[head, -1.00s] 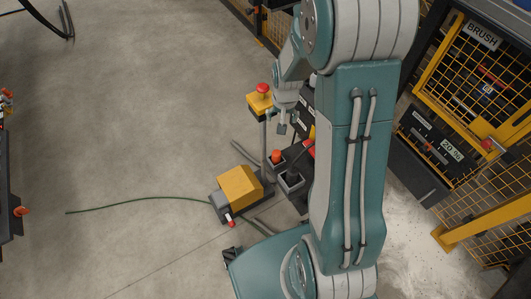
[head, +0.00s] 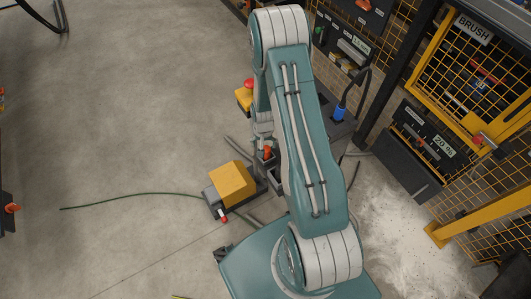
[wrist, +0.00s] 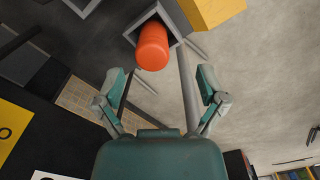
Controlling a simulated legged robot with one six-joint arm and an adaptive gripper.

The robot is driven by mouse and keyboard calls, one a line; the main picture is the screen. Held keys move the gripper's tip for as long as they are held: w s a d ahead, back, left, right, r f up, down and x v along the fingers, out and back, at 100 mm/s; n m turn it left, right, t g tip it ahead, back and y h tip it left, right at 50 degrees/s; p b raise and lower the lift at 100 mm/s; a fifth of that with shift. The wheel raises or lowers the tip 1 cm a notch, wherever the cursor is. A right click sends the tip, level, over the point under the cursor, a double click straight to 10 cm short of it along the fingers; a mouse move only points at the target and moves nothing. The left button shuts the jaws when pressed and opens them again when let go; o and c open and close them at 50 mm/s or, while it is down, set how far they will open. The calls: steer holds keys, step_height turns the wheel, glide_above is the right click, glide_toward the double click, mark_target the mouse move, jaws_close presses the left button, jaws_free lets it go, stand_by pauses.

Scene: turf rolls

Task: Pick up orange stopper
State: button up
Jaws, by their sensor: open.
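The orange stopper (wrist: 152,46) stands in a square grey holder (wrist: 174,20) at the top middle of the wrist view. In the head view the orange stopper (head: 267,152) shows just left of my arm, at the grey holder. My gripper (wrist: 163,82) is open, its two teal fingers spread on either side below the stopper in the wrist view. Nothing is between the fingertips, and the stopper appears beyond them. In the head view my gripper is mostly hidden by my arm near the stopper.
A yellow-topped pedal box (head: 233,183) sits on the floor left of the holder. A red button on a yellow box (head: 246,92) stands behind. A blue-handled tool (head: 340,112) is right of my arm. A green cable (head: 130,194) crosses open floor at left.

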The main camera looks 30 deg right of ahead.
mark_target(266, 151)
steer(key=f, duration=0.2)
steer(key=d+f, duration=0.1)
steer(key=f, duration=0.1)
steer(key=shift+s+f, duration=0.1)
steer(key=shift+f, duration=0.2)
steer(key=shift+a+f, duration=0.1)
steer(key=shift+f, duration=0.15)
steer(key=shift+c, duration=0.4)
steer(key=c, duration=1.1)
